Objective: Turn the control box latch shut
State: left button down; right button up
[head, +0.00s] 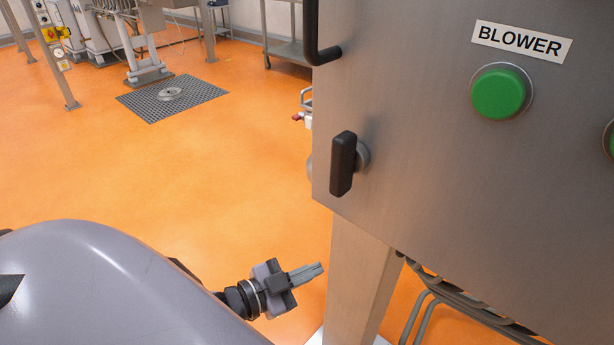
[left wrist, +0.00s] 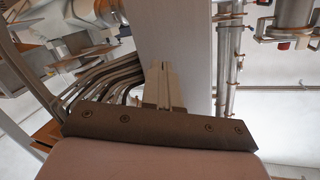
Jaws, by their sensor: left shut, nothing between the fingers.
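The control box (head: 430,170) is a brushed steel cabinet on the right of the head view. Its black latch handle (head: 343,164) stands upright near the lower left corner of the box front, on a round metal boss. My left gripper (head: 318,270) is below and a little left of the latch, apart from it, near the box's support post. Its fingers are together and empty. In the left wrist view the closed fingers (left wrist: 164,88) point at the pale post (left wrist: 175,45); the latch does not show there. My right gripper is in neither view.
The steel post (head: 358,280) stands under the box, with bent pipes (head: 430,300) beside it. A green button (head: 498,93) sits under a BLOWER label (head: 521,42). A black bar handle (head: 316,45) is above the latch. Open orange floor (head: 200,170) lies to the left.

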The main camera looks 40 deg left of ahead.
pick_arm(q)
jog(key=w+a+r+m+g+h+b, duration=0.1)
jog(key=a+r+m+g+h, duration=0.1)
jog(key=r+m+h, duration=0.55)
jog(key=w+a+r+m+g+h, duration=0.1)
jog(key=a+r+m+g+h, duration=0.25)
jog(key=r+m, duration=0.6)
jog(key=s+a+r+m+g, duration=0.2)
jog(key=s+r+m+g, duration=0.1)
jog(key=r+m+g, duration=0.2)
jog(key=s+a+r+m+g+h+b, duration=0.1)
jog(key=s+a+r+m+g, duration=0.1)
jog(key=s+r+m+g, duration=0.2)
notch_tip(320, 180, up, 5)
jog(key=shift+s+f+m+g, duration=0.15)
jog(key=shift+s+m+g, duration=0.05)
jog(key=shift+m+g, duration=1.05)
jog(key=shift+d, duration=0.2)
jog(key=p, duration=0.3)
send_near(330, 191)
jog(key=d, duration=0.5)
jog(key=shift+d, duration=0.15)
jog(key=shift+d+f, duration=0.15)
jog(key=shift+d, duration=0.45)
jog(key=shift+f, duration=0.1)
